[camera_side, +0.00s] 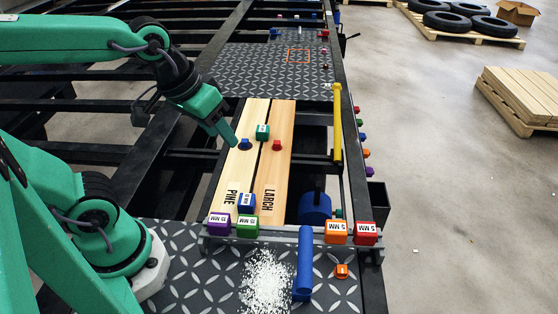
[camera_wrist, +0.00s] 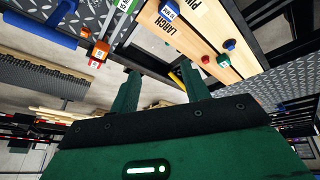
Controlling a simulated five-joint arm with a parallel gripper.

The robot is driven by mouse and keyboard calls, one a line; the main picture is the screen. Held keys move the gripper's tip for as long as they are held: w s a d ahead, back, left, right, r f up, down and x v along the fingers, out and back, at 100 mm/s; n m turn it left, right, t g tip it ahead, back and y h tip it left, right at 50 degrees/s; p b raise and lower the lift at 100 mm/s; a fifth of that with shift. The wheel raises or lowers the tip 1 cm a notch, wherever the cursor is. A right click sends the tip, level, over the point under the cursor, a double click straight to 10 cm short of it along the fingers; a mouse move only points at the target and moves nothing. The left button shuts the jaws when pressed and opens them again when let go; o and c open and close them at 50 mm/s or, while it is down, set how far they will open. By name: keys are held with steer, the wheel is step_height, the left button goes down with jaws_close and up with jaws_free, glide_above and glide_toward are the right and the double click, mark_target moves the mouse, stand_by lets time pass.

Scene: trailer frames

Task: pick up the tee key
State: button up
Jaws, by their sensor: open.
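A blue bar (camera_side: 304,262) lies on the chequer plate near the front, beside a white granular pile; it also shows in the wrist view (camera_wrist: 40,30). A yellow bar (camera_side: 337,122) runs along the right rail; part of it shows in the wrist view (camera_wrist: 180,78). I cannot tell surely which is the tee key. My gripper (camera_side: 228,138) is over the left edge of the pine board (camera_side: 243,170), close to a small blue knob (camera_side: 245,144). In the wrist view my gripper (camera_wrist: 160,82) has its fingers apart, with nothing held between them.
The larch board (camera_side: 275,175) carries a red knob (camera_side: 277,145). Purple (camera_side: 219,224), green (camera_side: 247,226), orange (camera_side: 336,232) and red (camera_side: 366,233) labelled blocks line the front bar. White granules (camera_side: 267,285) cover plate nearby. Dark frame beams leave gaps.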

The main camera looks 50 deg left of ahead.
mark_target(306, 254)
steer(key=d+f+n+g, duration=0.1)
steer(key=d+f+n, duration=0.1)
steer(key=d, duration=0.5)
steer(key=d+f+n+g, duration=0.2)
steer(key=d+f, duration=0.2)
steer(key=d, duration=0.4)
steer(key=w+d+f+n+g, duration=0.1)
steer(key=d+f+n, duration=0.2)
steer(key=d, duration=0.4)
steer(key=shift+d+g, duration=0.3)
steer(key=shift+d, duration=0.05)
steer(key=shift+s+d+f+n+y, duration=0.2)
steer(key=shift+d+f+n+y, duration=0.1)
steer(key=shift+d, duration=0.2)
steer(key=shift+f, duration=3.9)
jaws_close()
steer(key=shift+r, duration=0.1)
steer(key=shift+r, duration=4.95)
